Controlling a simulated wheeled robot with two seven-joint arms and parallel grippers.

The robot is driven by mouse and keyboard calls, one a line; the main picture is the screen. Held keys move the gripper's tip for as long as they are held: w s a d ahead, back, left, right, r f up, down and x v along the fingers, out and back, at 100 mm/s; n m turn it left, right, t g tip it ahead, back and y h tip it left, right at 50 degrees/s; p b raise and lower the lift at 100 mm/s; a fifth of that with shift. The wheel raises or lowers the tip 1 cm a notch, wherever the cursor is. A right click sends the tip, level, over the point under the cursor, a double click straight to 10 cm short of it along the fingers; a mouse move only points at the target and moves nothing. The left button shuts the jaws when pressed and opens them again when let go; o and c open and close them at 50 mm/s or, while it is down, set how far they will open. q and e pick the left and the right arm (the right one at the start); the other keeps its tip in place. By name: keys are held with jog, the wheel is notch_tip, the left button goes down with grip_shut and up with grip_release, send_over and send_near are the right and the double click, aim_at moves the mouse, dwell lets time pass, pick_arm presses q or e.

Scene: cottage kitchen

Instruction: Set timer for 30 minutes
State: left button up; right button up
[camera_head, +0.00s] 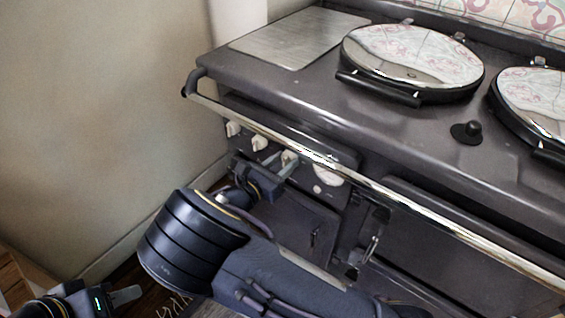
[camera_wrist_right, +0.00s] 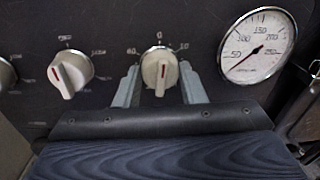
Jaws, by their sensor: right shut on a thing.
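The timer knob (camera_wrist_right: 160,68) is a cream dial on the dark stove front, with marks around it. A 0 shows above it, and its red line stands nearly upright, toward the 0. My right gripper (camera_wrist_right: 160,88) is shut on this knob, one grey finger on each side. In the head view my right gripper (camera_head: 280,170) is at the stove's front panel below the rail, and its fingers partly hide the knob (camera_head: 289,157). My left gripper (camera_head: 112,299) is low at the bottom left, away from the stove; its opening does not show clearly.
Another cream knob (camera_wrist_right: 70,74) sits left of the timer knob and a round white gauge (camera_wrist_right: 258,46) sits right. A metal rail (camera_head: 330,160) runs along the stove front above the panel. Closed round lids (camera_head: 412,52) cover the hotplates. A wall (camera_head: 90,110) stands left.

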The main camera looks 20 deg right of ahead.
jog(key=m+y+b, duration=0.1)
jog(key=m+b, duration=0.3)
jog(key=m, duration=0.6)
jog(key=shift+f, duration=0.15)
jog(key=m+b, duration=0.2)
jog(key=m, duration=0.1)
jog(key=shift+m+b, duration=0.3)
jog(key=shift+b, duration=0.05)
jog(key=m+b, duration=0.5)
jog(key=b, duration=0.1)
jog(key=m+t+b, duration=0.1)
jog(key=m+b, duration=0.4)
jog(key=b, duration=0.1)
jog(key=shift+s+f+y, duration=0.1)
jog(key=shift+f+y, duration=0.05)
jog(key=shift+y, duration=0.15)
jog(key=shift+m+b, duration=0.75)
jog(key=shift+m, duration=0.05)
jog(key=shift+r+m+t+b, duration=0.3)
jog(key=shift+m+b, duration=0.25)
jog(key=shift+m, duration=0.45)
